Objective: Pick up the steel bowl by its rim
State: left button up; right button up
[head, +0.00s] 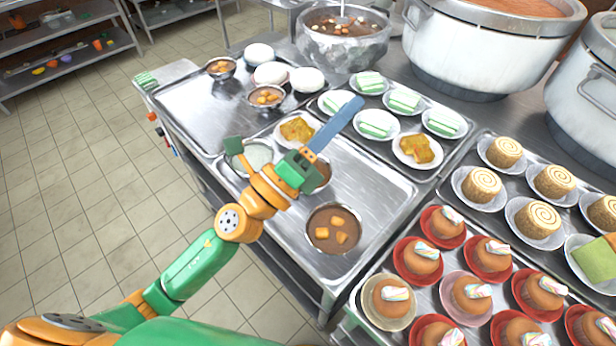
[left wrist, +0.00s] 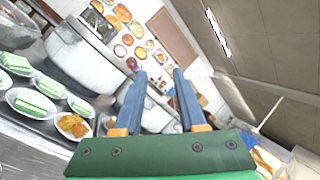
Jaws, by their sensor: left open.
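Several steel bowls stand on the metal trays, and I cannot tell which one the task means. One bowl of brown soup with orange cubes (head: 333,228) is at the front of the near tray. A bowl with pale contents (head: 251,157) and a bowl with brown contents (head: 321,175) are partly hidden by my left gripper. Two small bowls of food, one farther back (head: 220,68) and one nearer (head: 265,96), stand beyond. My left gripper (head: 352,103) is above the tray, its blue fingers pointing up and right; the left wrist view shows them (left wrist: 160,75) apart and empty.
Large white stockpots (head: 470,50) and a hammered steel pot (head: 343,50) line the back. Plates of green-striped cakes (head: 376,122), rolls (head: 482,184) and cupcakes (head: 422,258) crowd the right. White buns (head: 307,79) stand at the back. Open tiled floor (head: 90,190) lies left.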

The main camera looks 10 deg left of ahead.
pick_arm(q)
jog(key=s+d+f+m+g+h, duration=0.4)
jog(key=d+m+g, duration=0.45)
jog(key=m, duration=0.75)
notch_tip(320, 180, down, 8)
jog(key=a+m+g+y, duration=0.2)
jog(key=m+g+y, duration=0.3)
jog(key=m+g, duration=0.15)
jog(key=w+a+f+m+t+y, duration=0.1)
jog(key=w+a+f+y, duration=0.1)
jog(key=a+f+y, duration=0.3)
jog(key=w+a+f+m+y, duration=0.2)
jog(key=a, duration=0.4)
jog(key=w+a+f+m+t+y, duration=0.1)
jog(key=w+a+f+y, duration=0.25)
jog(key=a, duration=0.25)
jog(key=x, duration=0.1)
jog(key=p+x, duration=0.1)
jog(key=x, duration=0.1)
jog(key=p+x, duration=0.1)
jog(key=x, duration=0.1)
jog(key=shift+s+d+f, duration=0.15)
jog(key=shift+s+d, duration=0.2)
jog(key=shift+s, duration=0.05)
grip_shut()
